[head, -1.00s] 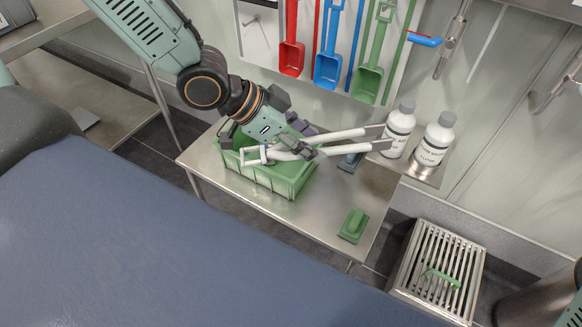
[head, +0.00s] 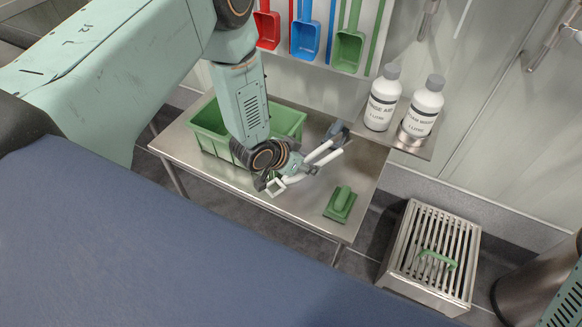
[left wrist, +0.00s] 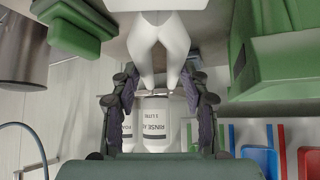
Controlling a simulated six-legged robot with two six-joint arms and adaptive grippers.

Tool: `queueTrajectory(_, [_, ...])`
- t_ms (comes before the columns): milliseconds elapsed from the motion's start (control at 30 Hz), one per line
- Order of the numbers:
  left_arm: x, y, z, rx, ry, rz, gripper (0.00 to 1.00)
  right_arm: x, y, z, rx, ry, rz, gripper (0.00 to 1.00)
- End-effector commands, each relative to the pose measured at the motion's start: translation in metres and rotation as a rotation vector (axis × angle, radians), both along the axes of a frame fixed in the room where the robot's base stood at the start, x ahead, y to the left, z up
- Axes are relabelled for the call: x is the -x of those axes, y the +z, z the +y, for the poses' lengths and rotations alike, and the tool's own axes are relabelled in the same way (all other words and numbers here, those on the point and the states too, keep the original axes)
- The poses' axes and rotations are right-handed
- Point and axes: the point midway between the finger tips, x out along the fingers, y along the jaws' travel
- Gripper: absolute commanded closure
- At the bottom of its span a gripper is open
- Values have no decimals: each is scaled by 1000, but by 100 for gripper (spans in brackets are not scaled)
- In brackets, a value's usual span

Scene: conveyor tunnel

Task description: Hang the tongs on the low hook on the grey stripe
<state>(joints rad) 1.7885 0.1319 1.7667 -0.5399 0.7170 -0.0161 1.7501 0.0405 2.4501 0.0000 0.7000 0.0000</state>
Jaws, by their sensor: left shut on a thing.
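The pale tongs (head: 322,160) are low over the front middle of the steel table, to the right of the green crate. Their two arms point up and right, and a squared loop (head: 275,187) is at the near left end. My left gripper (head: 298,169) is shut on them, partly hidden by its own wrist. In the left wrist view the white tongs (left wrist: 160,40) run between the two dark-padded fingers (left wrist: 162,105). I cannot make out the grey stripe or its low hook. My right gripper is not in view.
The green crate (head: 204,128) stands left on the steel table (head: 305,215). A green scrubber (head: 342,203) lies front right and a grey-blue object (head: 338,130) further back. Two white bottles (head: 382,98) stand on a shelf by the wall. A slatted steel box (head: 400,262) is right.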

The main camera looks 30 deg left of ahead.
Motion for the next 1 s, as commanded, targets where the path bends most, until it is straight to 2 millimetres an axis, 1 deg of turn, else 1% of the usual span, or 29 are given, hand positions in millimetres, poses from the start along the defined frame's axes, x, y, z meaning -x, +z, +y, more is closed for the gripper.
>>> queueTrajectory(33, [0,-14,-1,0,-1,0,100,0,-8,0,0,1,0,60])
queueTrajectory(100, [-1,-24,-1,0,-2,-1,100,0,-12,0,0,1,0,60])
queueTrajectory(333, [-2,-38,-3,-1,-4,-1,100,0,-17,0,0,0,0,60])
queueTrajectory(500, [-1,-63,-3,0,-4,-1,100,0,-28,0,0,0,0,60])
queueTrajectory(567, [-2,-69,-3,0,-4,-1,100,0,-31,0,0,1,0,60])
queueTrajectory(833, [-2,-69,-3,0,-4,-2,100,0,-30,0,0,1,0,60])
queueTrajectory(1000, [-2,-74,-3,0,-4,-1,100,0,-34,0,0,1,0,60])
